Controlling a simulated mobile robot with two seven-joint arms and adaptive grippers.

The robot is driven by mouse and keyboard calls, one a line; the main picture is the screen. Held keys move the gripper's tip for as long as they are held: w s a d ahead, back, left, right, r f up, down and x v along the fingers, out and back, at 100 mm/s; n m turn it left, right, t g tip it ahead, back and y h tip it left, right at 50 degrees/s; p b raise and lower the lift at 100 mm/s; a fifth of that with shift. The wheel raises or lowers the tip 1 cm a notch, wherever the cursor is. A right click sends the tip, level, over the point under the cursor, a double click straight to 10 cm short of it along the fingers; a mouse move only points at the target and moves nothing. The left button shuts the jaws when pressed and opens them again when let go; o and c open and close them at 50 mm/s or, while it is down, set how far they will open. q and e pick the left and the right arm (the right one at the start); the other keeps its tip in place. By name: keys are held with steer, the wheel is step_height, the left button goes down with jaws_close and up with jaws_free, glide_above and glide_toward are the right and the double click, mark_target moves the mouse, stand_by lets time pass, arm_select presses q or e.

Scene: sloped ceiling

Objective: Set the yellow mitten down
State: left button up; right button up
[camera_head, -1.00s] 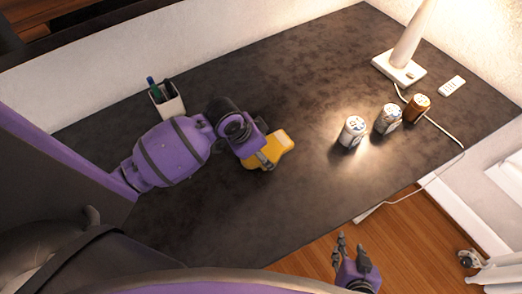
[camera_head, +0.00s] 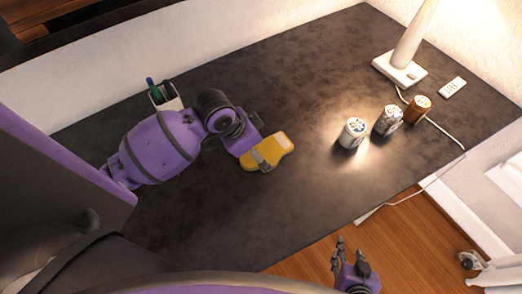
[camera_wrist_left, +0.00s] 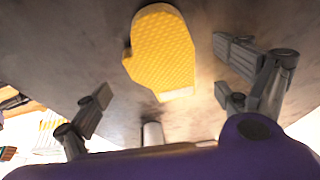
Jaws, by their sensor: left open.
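The yellow mitten (camera_head: 279,147) lies on the dark table, left of the cans. In the left wrist view the mitten (camera_wrist_left: 162,50) shows its quilted face, flat against the table. My left gripper (camera_head: 259,157) is over the mitten's near end in the head view. In the left wrist view the left gripper (camera_wrist_left: 165,82) has its fingers spread wide, with clear gaps between them and the mitten. My right gripper (camera_head: 351,256) is open and empty, beyond the table's front edge over the wooden floor.
A white pen cup (camera_head: 166,98) stands behind my left arm. Three cans, white (camera_head: 352,132), silver (camera_head: 388,120) and orange (camera_head: 417,109), stand to the right. A lamp base (camera_head: 399,70), its cord and a white remote (camera_head: 453,87) are farther right. The front middle table is clear.

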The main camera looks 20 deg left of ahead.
arm_select(q)
steer(key=v, duration=0.8)
steer(key=shift+r, duration=0.2)
